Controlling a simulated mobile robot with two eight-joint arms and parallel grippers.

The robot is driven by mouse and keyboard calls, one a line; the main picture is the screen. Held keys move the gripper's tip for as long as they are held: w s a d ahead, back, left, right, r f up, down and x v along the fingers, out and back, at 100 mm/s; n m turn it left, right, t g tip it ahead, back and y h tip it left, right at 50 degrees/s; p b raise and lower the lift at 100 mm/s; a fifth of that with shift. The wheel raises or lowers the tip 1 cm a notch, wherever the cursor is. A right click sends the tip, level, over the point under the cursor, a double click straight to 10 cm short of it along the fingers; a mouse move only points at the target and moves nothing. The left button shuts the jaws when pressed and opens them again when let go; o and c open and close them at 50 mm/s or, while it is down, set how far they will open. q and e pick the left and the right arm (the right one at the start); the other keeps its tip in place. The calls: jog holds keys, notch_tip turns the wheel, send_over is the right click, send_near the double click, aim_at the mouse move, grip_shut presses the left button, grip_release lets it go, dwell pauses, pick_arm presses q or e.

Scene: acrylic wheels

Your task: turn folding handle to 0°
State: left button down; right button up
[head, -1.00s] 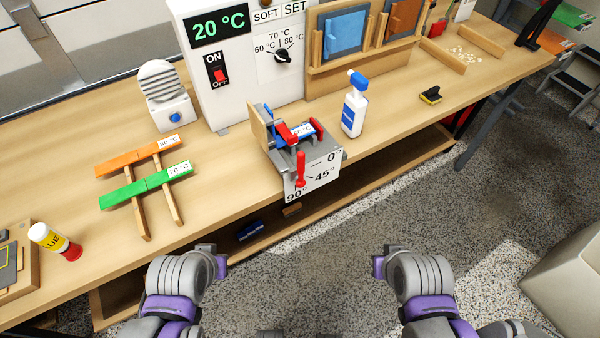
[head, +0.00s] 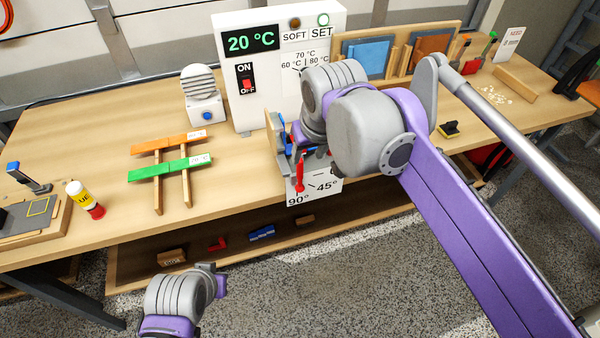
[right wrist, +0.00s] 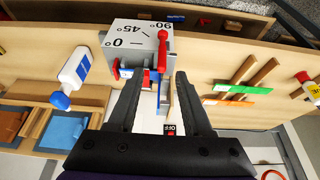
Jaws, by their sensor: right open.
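The red folding handle (head: 299,178) hangs on the front of the bending jig, pointing down at the 90° mark of the white angle plate (head: 324,188). In the right wrist view the handle (right wrist: 162,50) lies along the plate's 90° side, with 45° and 0° to its left. My right gripper (right wrist: 157,80) is open. Its two dark fingers point toward the jig and handle, and the handle is not gripped. In the head view my right wrist hides much of the jig and the 0° mark. My left gripper (head: 216,284) is low, in front of the bench, its jaws unclear.
A white heater box (head: 250,95) stands behind the jig. Orange and green strips (head: 168,168) rest on wooden bars at left. Small items lie on the lower shelf.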

aim_at(301, 165)
jog(key=x, duration=1)
jog(key=shift+w+a+f+b, duration=0.3)
jog(key=shift+a, duration=0.05)
grip_shut()
dwell(1.0)
